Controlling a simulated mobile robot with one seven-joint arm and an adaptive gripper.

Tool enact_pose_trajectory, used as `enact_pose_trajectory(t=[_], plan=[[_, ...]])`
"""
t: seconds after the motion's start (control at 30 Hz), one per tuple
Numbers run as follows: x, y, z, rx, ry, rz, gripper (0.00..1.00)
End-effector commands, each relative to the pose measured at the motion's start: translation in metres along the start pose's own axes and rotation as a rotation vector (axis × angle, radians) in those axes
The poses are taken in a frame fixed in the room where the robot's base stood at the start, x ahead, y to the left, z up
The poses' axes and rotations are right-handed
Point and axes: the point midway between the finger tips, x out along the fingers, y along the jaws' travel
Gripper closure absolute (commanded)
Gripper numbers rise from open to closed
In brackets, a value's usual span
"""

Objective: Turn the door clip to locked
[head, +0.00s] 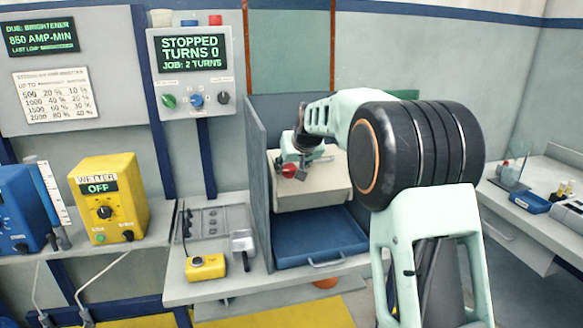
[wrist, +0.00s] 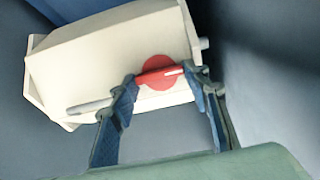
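The door clip is a red round knob with a raised bar and a white mark (wrist: 158,72), set on the cream box-shaped body (wrist: 105,55). In the wrist view its bar lies almost level, tilted slightly up to the right, with the white mark at the right end. My gripper (wrist: 164,78) has its blue fingers spread, one at each end of the bar; I cannot tell whether they touch it. In the head view the red clip (head: 289,171) shows just below my gripper (head: 302,160), partly covered by it, on the cream body (head: 318,190).
The cream body sits in a grey-walled bay (head: 257,180) above a blue tray (head: 320,240). A grey rod (wrist: 90,106) sticks out near the left finger. A control panel (head: 192,70) reads STOPPED, TURNS 0. A yellow wetter box (head: 108,198) stands left on the bench.

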Motion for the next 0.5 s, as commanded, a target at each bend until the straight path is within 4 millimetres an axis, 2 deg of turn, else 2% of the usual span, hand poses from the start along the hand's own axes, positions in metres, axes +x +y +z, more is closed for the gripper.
enact_pose_trajectory(t=[0.03,0.1,0.5], plan=[[-0.0001,0.0000,0.0000,0.000,0.000,0.000,0.73],[-0.0001,0.0000,0.0000,0.000,0.000,0.000,0.81],[0.0000,0.0014,0.0004,0.077,-0.001,-0.018,0.81]])
